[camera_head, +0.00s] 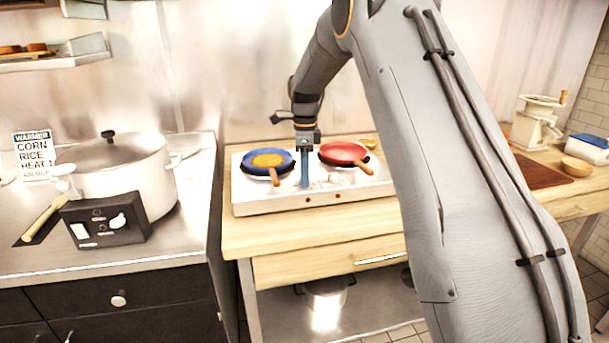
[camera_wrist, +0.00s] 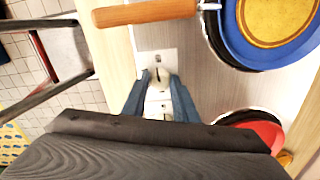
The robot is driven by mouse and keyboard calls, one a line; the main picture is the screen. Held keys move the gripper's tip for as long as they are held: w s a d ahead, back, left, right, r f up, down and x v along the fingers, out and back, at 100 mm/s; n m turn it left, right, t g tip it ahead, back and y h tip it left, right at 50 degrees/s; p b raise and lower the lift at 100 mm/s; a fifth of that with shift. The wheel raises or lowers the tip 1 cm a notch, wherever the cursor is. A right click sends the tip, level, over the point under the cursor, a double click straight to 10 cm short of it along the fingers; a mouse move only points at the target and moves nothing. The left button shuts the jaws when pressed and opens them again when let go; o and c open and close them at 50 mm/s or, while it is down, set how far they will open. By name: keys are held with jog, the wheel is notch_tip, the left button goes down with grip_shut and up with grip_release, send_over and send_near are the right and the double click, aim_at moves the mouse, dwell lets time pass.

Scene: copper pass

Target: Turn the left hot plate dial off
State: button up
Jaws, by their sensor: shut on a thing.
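The white hot plate (camera_head: 245,204) stands on the wooden counter, with a blue pan (camera_head: 287,157) on its left and a red pan (camera_head: 343,151) on its right. The left dial (camera_wrist: 158,75) is a small pale knob on a light plate in the wrist view. My gripper (camera_wrist: 156,82) has its blue fingers on both sides of this dial, shut on it. In the head view my gripper (camera_head: 305,184) reaches down between the pans at the front of the hot plate. The dial's pointing direction is hard to read. A second control below it is partly hidden between the fingers.
The blue pan's wooden handle (camera_wrist: 146,12) lies close beside the dial. A large pot (camera_head: 120,175) and a black control box (camera_head: 105,218) stand on the left steel counter. A grinder (camera_head: 536,122) and a wooden bowl (camera_head: 577,166) are at the right.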

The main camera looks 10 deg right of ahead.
jog(key=shift+w+r+m, duration=0.1)
jog(key=shift+m, duration=0.5)
jog(key=o, duration=1.1)
jog(key=shift+c, duration=0.2)
jog(key=shift+r+b, duration=1.1)
jog(key=shift+r, duration=2.75)
jog(key=s+f+n, duration=0.4)
jog(key=s+n, duration=0.3)
jog(key=s, duration=0.5)
jog(key=s+f+n, duration=0.5)
jog(key=s+n, duration=0.2)
jog(key=s, duration=0.5)
jog(key=s+f+n, duration=0.5)
jog(key=s+n, duration=0.3)
jog(key=s, duration=0.4)
jog(key=shift+s+t, duration=0.3)
jog(key=shift+t, duration=0.1)
